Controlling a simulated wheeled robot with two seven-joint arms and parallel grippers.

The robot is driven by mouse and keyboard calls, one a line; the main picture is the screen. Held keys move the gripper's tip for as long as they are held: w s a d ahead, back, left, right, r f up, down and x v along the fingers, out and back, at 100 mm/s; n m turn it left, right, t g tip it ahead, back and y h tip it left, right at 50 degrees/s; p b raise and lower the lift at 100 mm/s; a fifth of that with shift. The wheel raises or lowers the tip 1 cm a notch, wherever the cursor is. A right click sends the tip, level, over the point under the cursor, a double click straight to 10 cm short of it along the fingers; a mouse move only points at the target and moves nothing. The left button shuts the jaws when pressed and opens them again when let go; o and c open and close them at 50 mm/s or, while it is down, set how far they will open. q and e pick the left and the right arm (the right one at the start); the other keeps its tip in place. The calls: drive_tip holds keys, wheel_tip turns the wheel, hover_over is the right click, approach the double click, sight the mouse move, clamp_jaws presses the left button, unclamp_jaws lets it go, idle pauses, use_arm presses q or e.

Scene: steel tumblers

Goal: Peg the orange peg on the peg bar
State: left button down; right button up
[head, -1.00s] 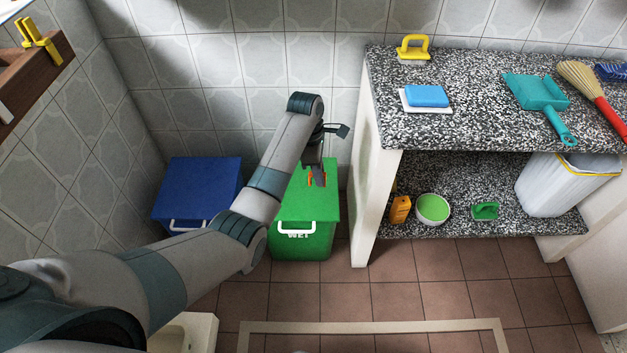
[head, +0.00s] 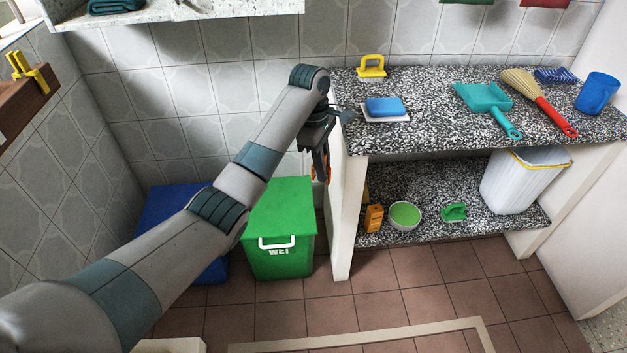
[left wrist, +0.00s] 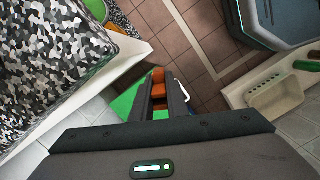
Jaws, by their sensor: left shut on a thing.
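The orange peg (head: 327,167) is between the fingers of my left gripper (head: 320,168), in the air by the left end of the granite shelf unit. The left wrist view shows the orange peg (left wrist: 158,88) between the two dark fingers of my left gripper (left wrist: 160,92), which is shut on it. The fingers hide part of the peg. The peg bar (head: 28,98) is a dark wooden bar on the left wall, with yellow pegs (head: 27,70) on it. It is far to the left of the gripper. My right gripper is not in view.
A green bin (head: 281,225) and a blue bin (head: 165,205) stand on the floor under my left arm. The shelf unit's white side panel (head: 345,215) is close to the gripper. A stone shelf (head: 200,10) juts from the wall at upper left.

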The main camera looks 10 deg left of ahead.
use_arm(q)
drive_tip(key=s+d+r+m+g+y, duration=0.1)
drive_tip(key=s+d+r+m, duration=0.35)
drive_tip(key=r, duration=0.35)
drive_tip(key=s+d+r+m, duration=0.4)
drive_tip(key=d+r+m, duration=0.1)
drive_tip(key=r, duration=0.4)
drive_tip(key=s+a+m, duration=0.3)
drive_tip(key=s, duration=0.5)
drive_tip(key=s+a+r+m, duration=0.1)
drive_tip(key=s+a+m, duration=0.2)
drive_tip(key=s, duration=0.5)
drive_tip(key=shift+a+r+y, duration=0.15)
drive_tip(key=shift+y, duration=0.25)
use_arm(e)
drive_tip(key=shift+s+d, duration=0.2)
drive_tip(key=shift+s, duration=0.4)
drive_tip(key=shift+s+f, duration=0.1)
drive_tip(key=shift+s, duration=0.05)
